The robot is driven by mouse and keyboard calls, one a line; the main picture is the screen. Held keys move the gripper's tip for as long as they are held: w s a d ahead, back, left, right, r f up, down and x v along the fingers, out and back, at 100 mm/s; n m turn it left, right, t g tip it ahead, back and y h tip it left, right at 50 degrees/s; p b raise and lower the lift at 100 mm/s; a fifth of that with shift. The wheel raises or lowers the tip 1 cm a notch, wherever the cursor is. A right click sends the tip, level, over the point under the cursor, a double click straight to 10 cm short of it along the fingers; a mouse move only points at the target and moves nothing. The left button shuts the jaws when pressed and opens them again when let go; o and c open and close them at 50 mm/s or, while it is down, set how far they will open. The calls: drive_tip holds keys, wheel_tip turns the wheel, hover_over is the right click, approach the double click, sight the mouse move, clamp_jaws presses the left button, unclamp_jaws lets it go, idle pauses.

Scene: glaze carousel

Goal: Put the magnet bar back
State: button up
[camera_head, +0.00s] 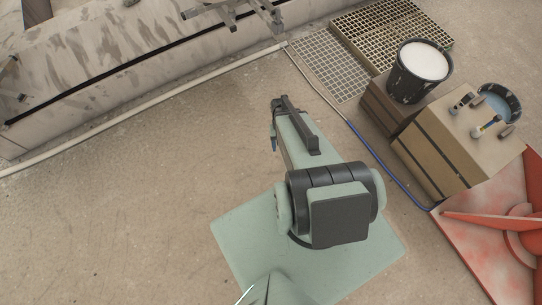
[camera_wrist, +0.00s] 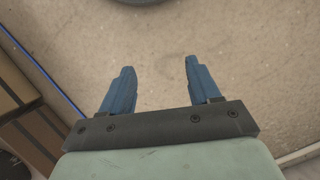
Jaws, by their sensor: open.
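My gripper (camera_wrist: 158,70) is open in the wrist view, with its two blue fingers apart and nothing between them, over bare floor. In the head view, its end (camera_head: 274,140) is mostly hidden by my arm; one blue finger shows. I cannot pick out the magnet bar with certainty. Small dark tools lie on top of the tan box at the right: one dark piece (camera_head: 462,102), one with a yellow and blue part (camera_head: 487,127), and a short grey piece (camera_head: 506,131). My gripper is well left of them.
A black bucket of white material (camera_head: 420,72) stands behind. A blue hose (camera_head: 385,165) crosses the floor. A red machine (camera_head: 490,235) is lower right. Floor at left is clear.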

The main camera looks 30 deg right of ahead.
drive_tip(key=s+a+r+n+g+h, duration=0.1)
drive_tip(key=s+a+n+g, duration=0.2)
drive_tip(key=s+a, duration=1)
drive_tip(key=shift+s+a+n, duration=0.4)
drive_tip(key=shift+s+n, duration=0.35)
drive_tip(key=shift+n, duration=0.05)
